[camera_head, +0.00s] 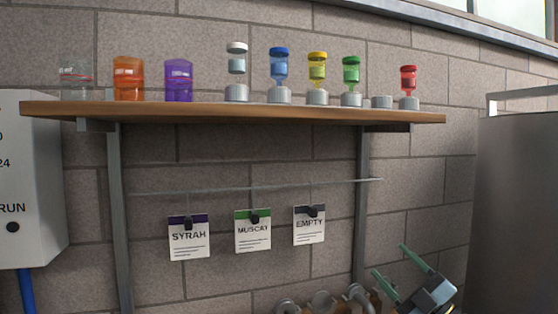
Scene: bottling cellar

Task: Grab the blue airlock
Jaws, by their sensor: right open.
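The blue airlock (279,68) stands upright on a grey round base on the wooden wall shelf (240,112). It is between a white-capped airlock (237,58) on its left and a yellow one (317,70) on its right. My right gripper (391,264) is at the lower right, below the shelf and well apart from the blue airlock. Its two fingers are spread and nothing shows between them. My left gripper is not in view.
Green (351,73) and red (408,80) airlocks stand further right, with an empty base (381,102) between them. Clear, orange (128,79) and purple (178,80) containers stand at left. Cards, including SYRAH (189,245), hang from a rail below. A grey cabinet (515,200) is at right.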

